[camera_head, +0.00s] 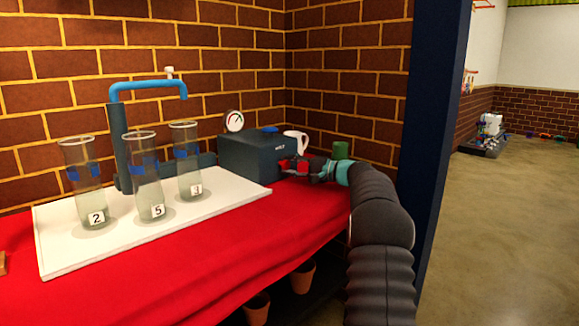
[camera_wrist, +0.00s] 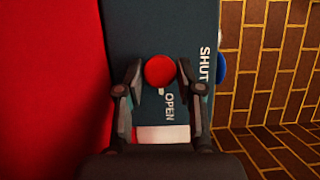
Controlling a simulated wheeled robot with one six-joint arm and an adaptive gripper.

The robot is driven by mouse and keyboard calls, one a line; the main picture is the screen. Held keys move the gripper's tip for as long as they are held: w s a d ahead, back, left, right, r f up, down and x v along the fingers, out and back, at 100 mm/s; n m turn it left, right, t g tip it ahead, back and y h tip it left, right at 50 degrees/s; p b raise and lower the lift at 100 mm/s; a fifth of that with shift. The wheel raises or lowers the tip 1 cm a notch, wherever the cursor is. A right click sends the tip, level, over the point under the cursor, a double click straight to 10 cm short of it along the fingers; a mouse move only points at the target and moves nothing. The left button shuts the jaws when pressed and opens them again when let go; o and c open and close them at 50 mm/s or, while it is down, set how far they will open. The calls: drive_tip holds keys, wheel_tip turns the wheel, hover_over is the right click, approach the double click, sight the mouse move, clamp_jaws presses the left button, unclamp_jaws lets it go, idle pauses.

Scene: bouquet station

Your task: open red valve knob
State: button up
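The red valve knob (camera_wrist: 160,71) is a round red ball on the face of a dark blue-grey box (camera_wrist: 150,25). The box bears the words SHUT and OPEN, with OPEN just below the knob in the wrist view. My gripper (camera_wrist: 161,78) has one finger on each side of the knob, with narrow gaps showing, so it looks open. Whether either finger touches it I cannot tell. In the camera_head view the box (camera_head: 245,160) stands at the back of the table, and my gripper (camera_head: 308,168) reaches its right end. The knob is hard to make out there.
A white board (camera_head: 120,250) on the red-covered table (camera_head: 200,268) holds three glass cylinders (camera_head: 147,190). A blue pipe (camera_head: 148,86) and a gauge (camera_head: 234,121) stand behind. A brick wall closes the back.

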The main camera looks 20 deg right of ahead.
drive_tip(key=shift+o, duration=1)
drive_tip(key=v, duration=1.2)
